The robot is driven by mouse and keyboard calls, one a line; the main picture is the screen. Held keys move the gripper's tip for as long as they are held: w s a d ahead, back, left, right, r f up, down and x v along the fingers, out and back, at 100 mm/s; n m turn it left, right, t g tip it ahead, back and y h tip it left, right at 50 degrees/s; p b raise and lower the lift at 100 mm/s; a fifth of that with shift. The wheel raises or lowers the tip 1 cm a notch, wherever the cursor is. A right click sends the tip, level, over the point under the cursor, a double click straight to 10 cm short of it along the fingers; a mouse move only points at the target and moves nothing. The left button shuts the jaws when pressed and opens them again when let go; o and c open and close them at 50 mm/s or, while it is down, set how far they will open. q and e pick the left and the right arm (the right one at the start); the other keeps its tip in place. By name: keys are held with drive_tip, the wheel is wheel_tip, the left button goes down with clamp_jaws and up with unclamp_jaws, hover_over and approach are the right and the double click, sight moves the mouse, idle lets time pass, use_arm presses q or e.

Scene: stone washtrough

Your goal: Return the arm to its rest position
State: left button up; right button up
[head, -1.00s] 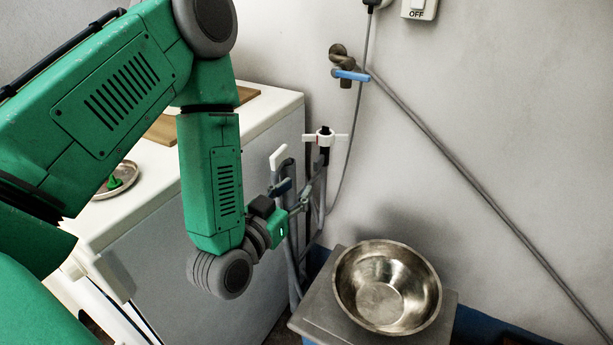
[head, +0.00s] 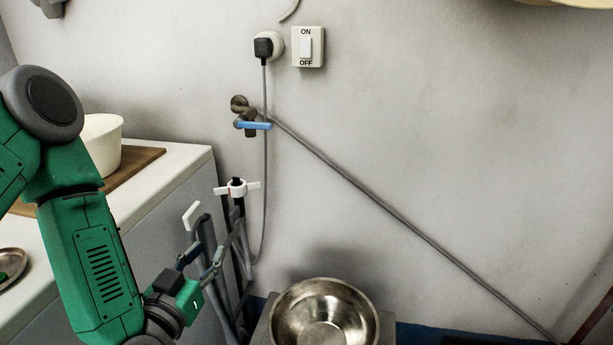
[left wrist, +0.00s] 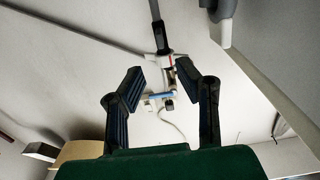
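My left arm comes in from the left in the head view, bent down at the elbow. Its gripper (head: 208,260) is in front of the grey pipes below the white-handled tap. In the left wrist view the two black fingers of this gripper (left wrist: 160,72) stand apart, with nothing held between them. The white-handled tap (head: 238,188) and a blue-handled wall tap (head: 252,125) stand beyond the gripper. I cannot tell from these views whether the fingers touch the pipes. My right gripper is in neither view.
A white washing machine or cabinet (head: 185,160) stands at left, bearing a wooden board (head: 142,160) and a white tub (head: 103,140). A steel bowl (head: 323,315) sits at bottom centre. A hose (head: 380,200) slants down the wall. The wall area at right is open.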

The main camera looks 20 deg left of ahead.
use_arm(q)
drive_tip(key=s+d+f+m+g+h+p, duration=0.1)
drive_tip(key=s+d+f+g+h+p, duration=0.1)
drive_tip(key=s+d+f+g, duration=0.3)
drive_tip(key=s+f+m+g+h+p, duration=0.1)
drive_tip(key=s+f+g+p, duration=0.2)
drive_tip(key=f, duration=0.5)
drive_tip(key=s+a+f+g+y+p, duration=0.1)
drive_tip(key=s+f+g, duration=0.1)
drive_tip(key=s+g, duration=0.2)
drive_tip(key=s+a+f+g+y+p, duration=0.1)
drive_tip(key=s+g, duration=0.4)
drive_tip(key=s, duration=0.6)
wheel_tip(320, 180, down, 2)
drive_tip(key=shift+a+f+n, duration=0.1)
drive_tip(key=shift+a+n, duration=0.3)
drive_tip(key=shift+a, duration=0.1)
